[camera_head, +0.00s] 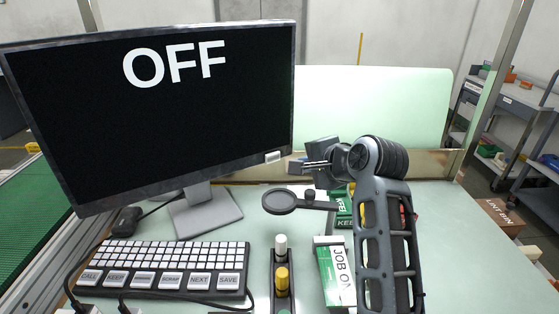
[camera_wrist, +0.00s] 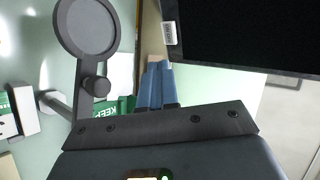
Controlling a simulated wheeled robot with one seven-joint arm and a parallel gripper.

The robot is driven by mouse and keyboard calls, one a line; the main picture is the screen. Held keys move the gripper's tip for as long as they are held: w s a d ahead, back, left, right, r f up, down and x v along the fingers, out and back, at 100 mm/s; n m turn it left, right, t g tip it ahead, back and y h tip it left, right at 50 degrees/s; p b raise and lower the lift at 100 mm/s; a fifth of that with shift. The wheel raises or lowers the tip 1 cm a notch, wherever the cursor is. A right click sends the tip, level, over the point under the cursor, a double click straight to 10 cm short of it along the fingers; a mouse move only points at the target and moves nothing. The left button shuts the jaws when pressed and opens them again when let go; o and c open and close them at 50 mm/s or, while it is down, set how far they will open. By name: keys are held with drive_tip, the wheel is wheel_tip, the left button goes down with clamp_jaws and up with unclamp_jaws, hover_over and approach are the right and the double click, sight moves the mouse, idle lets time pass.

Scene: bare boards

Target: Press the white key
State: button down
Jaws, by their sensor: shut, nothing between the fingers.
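A white cylindrical key (camera_head: 281,244) stands upright at the far end of a narrow black base (camera_head: 272,270) on the table. A yellow cylindrical key (camera_head: 282,281) stands nearer on the same base. The monitor (camera_head: 170,110) behind reads OFF in large white letters. My gripper (camera_head: 304,166) is raised above the table, up and to the right of the white key, pointing left, apart from it. In the wrist view its blue-grey fingers (camera_wrist: 156,84) are together and empty. I cannot make out the white key for certain in the wrist view.
A keyboard (camera_head: 165,268) with white keys and a labelled front row lies left of the base. A black disc on an arm (camera_head: 279,202) stands behind the white key. A green-and-white box (camera_head: 333,272) is to its right. The table's right side is clear.

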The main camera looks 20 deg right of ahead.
drive_tip(key=b, duration=0.6)
approach(274, 157)
wheel_tip(274, 157, down, 4)
drive_tip(key=w, duration=0.2)
drive_tip(key=shift+w+a+r+b, duration=0.2)
drive_tip(key=shift+w+b, duration=0.2)
drive_tip(key=shift+w, duration=0.2)
drive_tip(key=shift+w+a+r+b, duration=0.1)
drive_tip(key=shift+w+a+b, duration=0.2)
drive_tip(key=shift+w, duration=0.3)
drive_tip(key=shift+w+r, duration=0.1)
drive_tip(key=shift+w, duration=0.4)
drive_tip(key=shift+r, duration=0.1)
